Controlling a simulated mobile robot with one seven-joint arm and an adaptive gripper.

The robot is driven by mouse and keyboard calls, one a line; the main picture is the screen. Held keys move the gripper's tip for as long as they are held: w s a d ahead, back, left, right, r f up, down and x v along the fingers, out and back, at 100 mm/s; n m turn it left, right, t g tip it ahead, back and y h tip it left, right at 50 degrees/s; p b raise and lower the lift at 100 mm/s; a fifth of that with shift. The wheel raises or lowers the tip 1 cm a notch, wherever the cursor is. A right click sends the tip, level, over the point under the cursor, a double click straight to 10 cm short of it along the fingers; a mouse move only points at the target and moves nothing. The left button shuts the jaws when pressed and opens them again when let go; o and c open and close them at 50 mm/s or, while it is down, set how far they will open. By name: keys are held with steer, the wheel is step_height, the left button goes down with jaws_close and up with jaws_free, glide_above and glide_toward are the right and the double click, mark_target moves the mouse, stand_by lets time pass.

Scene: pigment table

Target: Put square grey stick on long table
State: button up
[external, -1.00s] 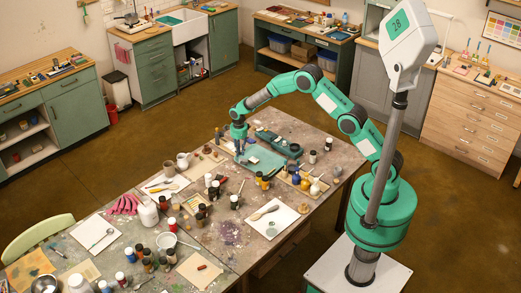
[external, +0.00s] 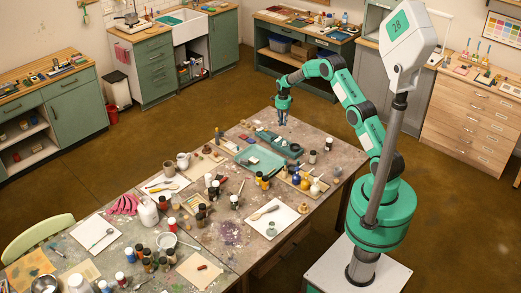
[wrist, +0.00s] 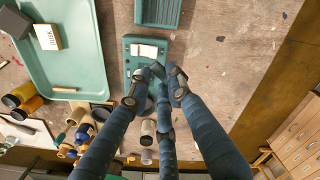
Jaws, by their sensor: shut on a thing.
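My gripper (external: 282,121) is at the far end of the long table (external: 318,137), above its top. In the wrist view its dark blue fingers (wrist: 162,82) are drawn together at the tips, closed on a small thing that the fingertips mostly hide. I cannot make out its shape or colour well enough to tell that it is the square grey stick. The fingers show over the near end of a green device (wrist: 144,48) with a pale label. Bare, paint-spotted table shows to the right of the fingers in the wrist view.
A teal tray (external: 259,161) with a small box in it lies left of the device. Several jars, bottles and cups crowd the table's middle. The far right corner is mostly clear.

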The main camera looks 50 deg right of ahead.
glide_above(296, 138)
steer(key=shift+m, duration=0.4)
steer(key=shift+d+f, duration=0.1)
steer(key=shift+f, duration=2.4)
steer(key=shift+f, duration=0.1)
steer(key=shift+f, duration=3.05)
steer(key=shift+f+b, duration=0.35)
steer(key=shift+f, duration=1.5)
steer(key=shift+s+f, duration=0.1)
steer(key=shift+f, duration=0.1)
